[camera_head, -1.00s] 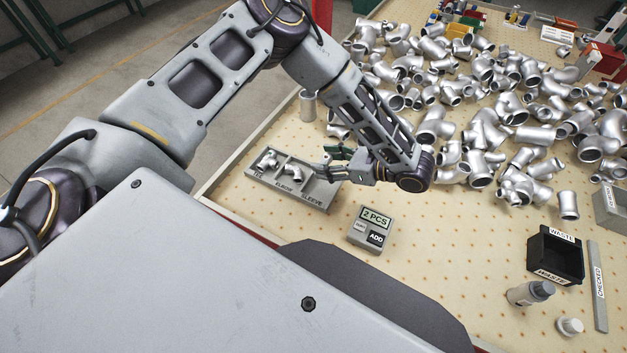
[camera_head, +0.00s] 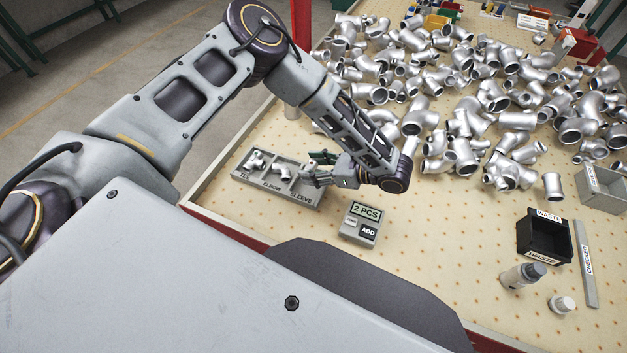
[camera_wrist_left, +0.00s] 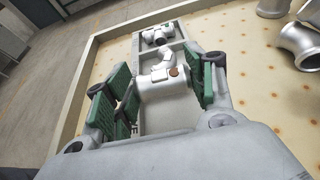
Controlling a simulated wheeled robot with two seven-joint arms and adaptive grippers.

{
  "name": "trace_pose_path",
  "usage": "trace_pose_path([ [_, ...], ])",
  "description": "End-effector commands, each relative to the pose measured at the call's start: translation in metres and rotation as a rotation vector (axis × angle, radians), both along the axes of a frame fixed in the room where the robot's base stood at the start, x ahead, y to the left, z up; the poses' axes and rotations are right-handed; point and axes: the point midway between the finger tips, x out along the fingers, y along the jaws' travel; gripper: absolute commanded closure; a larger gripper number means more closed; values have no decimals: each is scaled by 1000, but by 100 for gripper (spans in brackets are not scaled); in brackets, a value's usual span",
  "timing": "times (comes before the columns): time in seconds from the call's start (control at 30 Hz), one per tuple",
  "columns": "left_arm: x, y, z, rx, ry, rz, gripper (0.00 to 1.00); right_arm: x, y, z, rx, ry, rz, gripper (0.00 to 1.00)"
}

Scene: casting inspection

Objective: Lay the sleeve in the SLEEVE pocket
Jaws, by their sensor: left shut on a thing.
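The grey tray (camera_head: 238,172) has pockets labelled TEE, ELBOW and SLEEVE. A tee (camera_head: 256,161) lies in the TEE pocket and an elbow (camera_head: 281,171) in the ELBOW pocket; the tee also shows in the left wrist view (camera_wrist_left: 157,36). My left gripper (camera_head: 314,169), with green finger pads, is at the SLEEVE pocket end of the tray. In the left wrist view, the gripper (camera_wrist_left: 160,92) is shut on the silvery sleeve (camera_wrist_left: 160,86), which has a brown spot. Whether the sleeve touches the pocket floor is hidden. My right gripper is out of view.
A large heap of silvery pipe fittings (camera_head: 470,110) covers the back.

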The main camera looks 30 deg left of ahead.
Motion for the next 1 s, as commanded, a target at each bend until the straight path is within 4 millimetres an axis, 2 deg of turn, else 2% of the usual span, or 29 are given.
trace_pose_path([
  [0.03,-1,0,-7,0,2,1,74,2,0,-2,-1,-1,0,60],
  [0.2,0,0,-18,0,0,0,74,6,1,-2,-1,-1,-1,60],
  [0.37,0,0,-19,0,0,0,74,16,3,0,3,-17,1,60],
  [0.67,0,0,-22,0,0,0,74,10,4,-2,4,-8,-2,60],
  [1.0,0,0,-53,1,0,-1,74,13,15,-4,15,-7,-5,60],
])
